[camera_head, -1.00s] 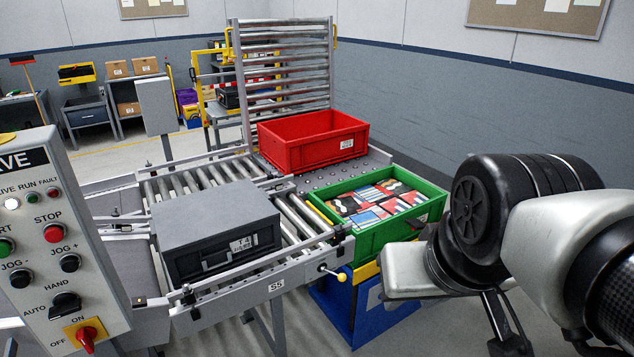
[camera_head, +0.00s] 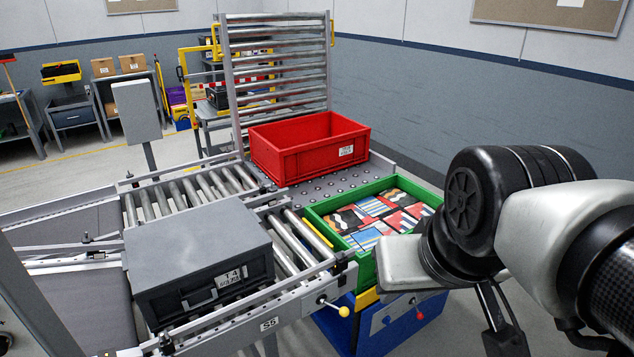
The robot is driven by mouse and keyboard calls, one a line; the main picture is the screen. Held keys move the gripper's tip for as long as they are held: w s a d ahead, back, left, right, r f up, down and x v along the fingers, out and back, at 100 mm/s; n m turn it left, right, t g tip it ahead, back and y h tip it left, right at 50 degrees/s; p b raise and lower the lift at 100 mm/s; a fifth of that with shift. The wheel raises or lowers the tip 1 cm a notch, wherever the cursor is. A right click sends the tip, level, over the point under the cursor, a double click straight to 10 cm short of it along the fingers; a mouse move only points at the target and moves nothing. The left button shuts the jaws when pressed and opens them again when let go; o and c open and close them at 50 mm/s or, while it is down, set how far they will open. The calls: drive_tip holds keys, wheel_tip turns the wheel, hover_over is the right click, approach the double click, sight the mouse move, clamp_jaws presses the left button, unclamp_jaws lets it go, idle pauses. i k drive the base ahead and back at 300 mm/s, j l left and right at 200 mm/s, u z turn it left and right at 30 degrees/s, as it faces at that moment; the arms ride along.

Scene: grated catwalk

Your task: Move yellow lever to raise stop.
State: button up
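The lever (camera_head: 334,305) is a short rod with a yellow ball knob, sticking out from the near side rail of the roller conveyor, right of the S6 label. It points right and slightly down. No raised stop can be made out among the rollers. My gripper (camera_head: 500,325) is at the lower right, to the right of the lever and well apart from it. It is dark and partly hidden by my arm, and its finger opening does not show clearly. Nothing is seen held in it.
A grey case (camera_head: 200,262) labelled T4 sits on the near rollers. A red crate (camera_head: 325,155) stands on the ball-transfer table. A green crate (camera_head: 367,272) of patterned packets stands between lever and arm, above a blue panel (camera_head: 395,325) with a red knob (camera_head: 419,316).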

sight(343, 312)
drive_tip(key=k, duration=1.25)
drive_tip(key=i+l, duration=0.2)
drive_tip(key=i, duration=0.15)
drive_tip(key=i+l+z, duration=0.1)
drive_tip(key=i, duration=0.25)
drive_tip(key=i+l, duration=0.25)
drive_tip(key=i+l+z, duration=0.05)
drive_tip(key=i, duration=0.05)
